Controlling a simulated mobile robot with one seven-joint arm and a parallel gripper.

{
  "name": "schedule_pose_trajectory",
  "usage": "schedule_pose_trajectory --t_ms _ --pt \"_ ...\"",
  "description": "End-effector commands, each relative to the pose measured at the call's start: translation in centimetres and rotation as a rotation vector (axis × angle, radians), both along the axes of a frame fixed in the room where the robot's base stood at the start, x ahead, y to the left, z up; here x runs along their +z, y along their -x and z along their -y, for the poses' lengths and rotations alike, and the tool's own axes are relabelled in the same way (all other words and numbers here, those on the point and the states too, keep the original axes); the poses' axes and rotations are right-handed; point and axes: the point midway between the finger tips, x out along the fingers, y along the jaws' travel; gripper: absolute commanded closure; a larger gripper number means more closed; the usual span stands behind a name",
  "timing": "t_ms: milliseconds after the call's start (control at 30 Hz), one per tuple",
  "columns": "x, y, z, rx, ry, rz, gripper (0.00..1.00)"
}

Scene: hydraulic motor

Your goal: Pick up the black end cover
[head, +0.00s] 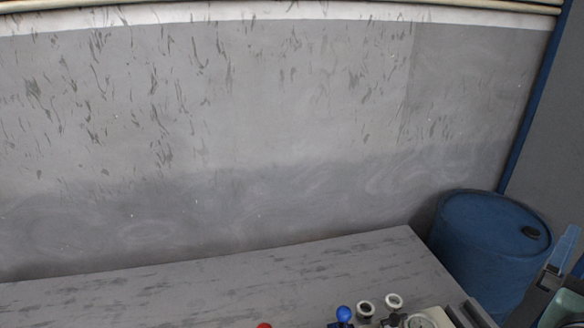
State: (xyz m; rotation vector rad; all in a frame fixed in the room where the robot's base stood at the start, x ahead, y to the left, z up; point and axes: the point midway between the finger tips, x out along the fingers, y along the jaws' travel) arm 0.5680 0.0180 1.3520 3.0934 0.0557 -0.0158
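I cannot make out the black end cover in the head view. Several small parts are cut off by the bottom edge, on the near part of the grey table (250,286). Two short cylinders with pale rims and dark centres, a left one (365,308) and a right one (393,301), stand side by side. A larger beige round part (428,318) is partly visible to their right. My gripper is not in view, so its state and hold do not show.
A blue ball knob (344,314) and a red knob (264,325) rise at the bottom edge. Dark bars (474,313) lie at the table's right. A blue drum (488,250) stands beyond the table's right edge. The table's back and left are clear before a scuffed grey wall (230,120).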

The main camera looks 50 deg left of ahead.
Motion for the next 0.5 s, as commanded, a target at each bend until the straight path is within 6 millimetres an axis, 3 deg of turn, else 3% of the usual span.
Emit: schedule_pose_trajectory --t_ms 33,67,167,200,300,400,500 --pt "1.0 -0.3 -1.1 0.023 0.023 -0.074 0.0" --pt "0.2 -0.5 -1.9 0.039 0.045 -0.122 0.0" --pt "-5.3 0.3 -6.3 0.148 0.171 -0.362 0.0" --pt "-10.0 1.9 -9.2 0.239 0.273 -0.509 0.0" --pt "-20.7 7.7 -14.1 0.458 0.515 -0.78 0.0" --pt "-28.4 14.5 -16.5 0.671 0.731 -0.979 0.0" --pt "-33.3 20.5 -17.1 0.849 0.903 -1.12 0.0"
